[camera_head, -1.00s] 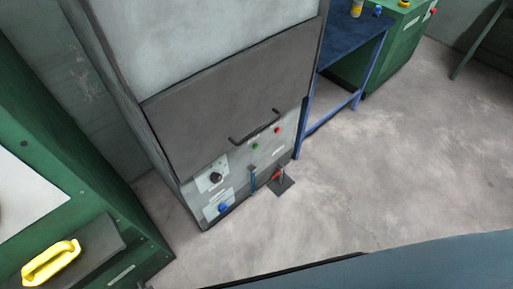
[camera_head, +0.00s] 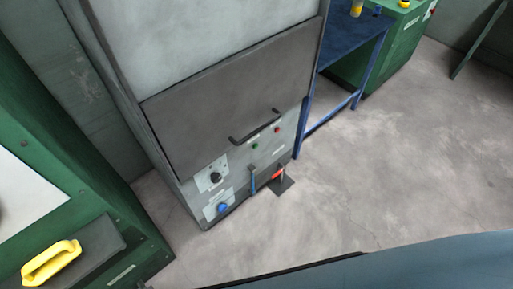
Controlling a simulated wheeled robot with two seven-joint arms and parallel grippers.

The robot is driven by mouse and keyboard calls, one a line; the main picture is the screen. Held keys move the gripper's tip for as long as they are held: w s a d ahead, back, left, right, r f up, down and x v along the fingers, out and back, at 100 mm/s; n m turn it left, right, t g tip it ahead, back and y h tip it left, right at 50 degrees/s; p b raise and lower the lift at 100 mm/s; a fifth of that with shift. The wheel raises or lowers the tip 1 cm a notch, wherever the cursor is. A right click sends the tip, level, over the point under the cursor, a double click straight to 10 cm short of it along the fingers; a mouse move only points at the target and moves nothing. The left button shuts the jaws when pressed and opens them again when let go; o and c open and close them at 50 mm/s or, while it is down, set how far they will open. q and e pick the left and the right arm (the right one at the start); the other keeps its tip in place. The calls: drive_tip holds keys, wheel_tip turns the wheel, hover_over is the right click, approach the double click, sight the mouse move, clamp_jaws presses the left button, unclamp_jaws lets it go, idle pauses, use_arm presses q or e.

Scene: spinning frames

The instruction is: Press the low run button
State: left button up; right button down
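The grey machine (camera_head: 235,105) stands in the middle of the head view, with a light control strip along its lower front. A small green button (camera_head: 255,146) and a red button (camera_head: 277,129) sit on this strip below a dark handle (camera_head: 254,128). A black knob (camera_head: 215,177) and a blue knob (camera_head: 223,208) are lower left on white plates. The labels are too small to read, so I cannot tell which one is the low run button. Neither of my grippers is in view.
A blue lever (camera_head: 252,181) and a red-handled pedal (camera_head: 280,178) are at the machine's foot. A green cabinet with a yellow handle (camera_head: 51,262) stands at left. A blue table (camera_head: 352,32) stands at right. The concrete floor (camera_head: 400,165) at right is clear.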

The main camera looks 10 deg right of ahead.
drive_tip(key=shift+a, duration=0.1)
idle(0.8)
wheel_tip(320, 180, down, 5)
drive_tip(key=b, duration=0.5)
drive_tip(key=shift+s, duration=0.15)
